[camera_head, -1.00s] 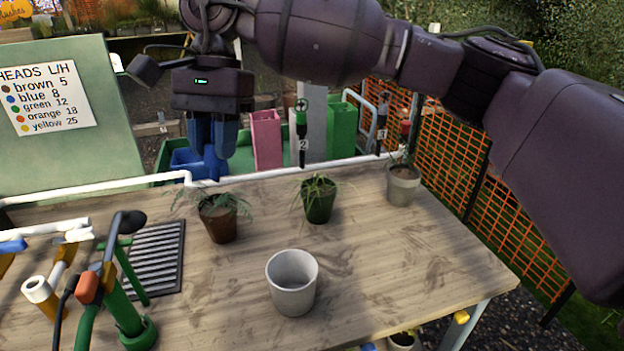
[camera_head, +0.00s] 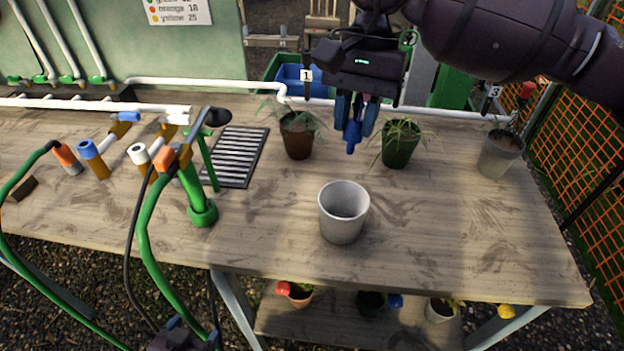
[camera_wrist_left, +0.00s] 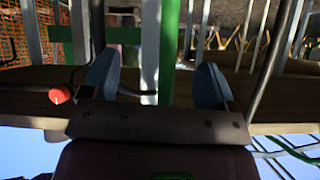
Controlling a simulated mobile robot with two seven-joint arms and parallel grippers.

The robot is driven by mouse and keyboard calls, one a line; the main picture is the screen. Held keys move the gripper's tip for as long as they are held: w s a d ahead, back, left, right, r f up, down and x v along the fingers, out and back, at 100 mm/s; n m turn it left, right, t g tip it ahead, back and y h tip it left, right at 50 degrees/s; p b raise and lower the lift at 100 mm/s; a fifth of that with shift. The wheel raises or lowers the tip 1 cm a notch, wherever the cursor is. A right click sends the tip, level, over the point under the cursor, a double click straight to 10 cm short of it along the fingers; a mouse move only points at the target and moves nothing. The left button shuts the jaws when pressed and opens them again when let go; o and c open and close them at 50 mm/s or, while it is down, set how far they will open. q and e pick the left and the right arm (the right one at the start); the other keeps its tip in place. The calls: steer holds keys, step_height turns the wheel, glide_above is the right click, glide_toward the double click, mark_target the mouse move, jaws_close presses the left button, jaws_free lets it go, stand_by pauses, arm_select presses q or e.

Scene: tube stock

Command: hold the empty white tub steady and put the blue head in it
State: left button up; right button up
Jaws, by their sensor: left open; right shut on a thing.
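The empty white tub (camera_head: 343,226) stands upright on the wooden table, near its front edge. My right gripper (camera_head: 356,122) is shut on the blue head (camera_head: 352,140), which hangs point down above the table, behind the tub and apart from it. My left gripper (camera_head: 177,324) is at the bottom of the head view, below and in front of the table edge, left of the tub. In the left wrist view its two blue fingers (camera_wrist_left: 153,85) are spread with nothing between them.
Potted plants stand behind the tub: a brown pot (camera_head: 297,142), a green pot (camera_head: 399,150) and a grey pot (camera_head: 499,158). A green stand (camera_head: 201,207) with hoses and a black grate (camera_head: 236,158) are to the left. Table around the tub is clear.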

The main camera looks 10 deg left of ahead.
mark_target(360, 204)
arm_select(q)
steer(key=o, duration=0.3)
steer(key=w+d+r+m+t+h, duration=0.2)
steer(key=w+d+r+m, duration=0.1)
steer(key=d+r+m, duration=0.4)
steer(key=d+m, duration=0.2)
steer(key=d, duration=0.1)
steer(key=shift+w+d+r+t, duration=0.15)
steer(key=shift+w+d+t, duration=0.15)
steer(key=shift+w+d, duration=0.05)
steer(key=d+r+m+t+h, duration=0.2)
steer(key=d+r+m+h, duration=0.4)
steer(key=d+r+m, duration=0.5)
steer(key=w+r+m+g+h, duration=0.1)
steer(key=w+r+m+h, duration=0.4)
steer(key=m, duration=0.9)
steer(key=w+a+f+m+g, duration=0.1)
steer(key=m, duration=0.2)
steer(key=w+a+f+m+g+h, duration=0.1)
steer(key=a+f+m, duration=0.1)
steer(key=m, duration=0.2)
steer(key=w+a+f+m+g, duration=0.1)
steer(key=w+m+g, duration=0.1)
steer(key=m, duration=0.2)
steer(key=shift+w+a+f+h, duration=0.1)
steer(key=shift+a+f+h, duration=0.05)
steer(key=shift+a+h, duration=0.2)
steer(key=shift+x, duration=5.95)
